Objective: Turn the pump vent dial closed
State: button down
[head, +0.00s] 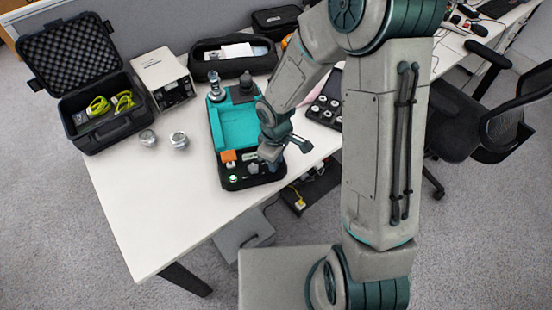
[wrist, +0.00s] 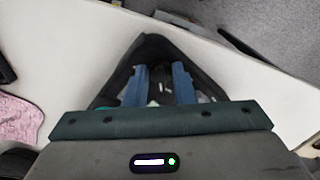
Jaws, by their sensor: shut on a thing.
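The teal and black pump unit (head: 232,128) lies on the white table. Its near end carries an orange block, a green-lit button (head: 233,178) and a grey knob (head: 253,168). My gripper (head: 277,165) is low over the right corner of that near end. In the wrist view, my gripper's blue fingers (wrist: 160,88) reach down onto the unit's dark corner. They are shut on a dark part between them, which appears to be the vent dial (wrist: 159,92). The fingers hide most of it, and its setting cannot be read.
Left of the unit are an open black foam-lined case (head: 110,128), a beige instrument box (head: 160,72) and two small metal pieces (head: 179,139). A black pouch (head: 205,70) lies behind. A dark tray with round pieces (head: 324,110) is at right. The table's front left is clear.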

jog(key=c, duration=1.2)
grip_release()
jog(key=shift+c, duration=0.2)
notch_tip(320, 180, up, 14)
jog(key=p, duration=0.1)
jog(key=shift+f, duration=0.1)
jog(key=s+d+r+m+t, duration=0.3)
jog(key=s+d+r+m, duration=0.7)
jog(key=s+d+m, duration=0.1)
jog(key=shift+s+d+r+m, duration=0.3)
jog(key=shift+s+d, duration=0.1)
jog(key=shift+s, duration=0.45)
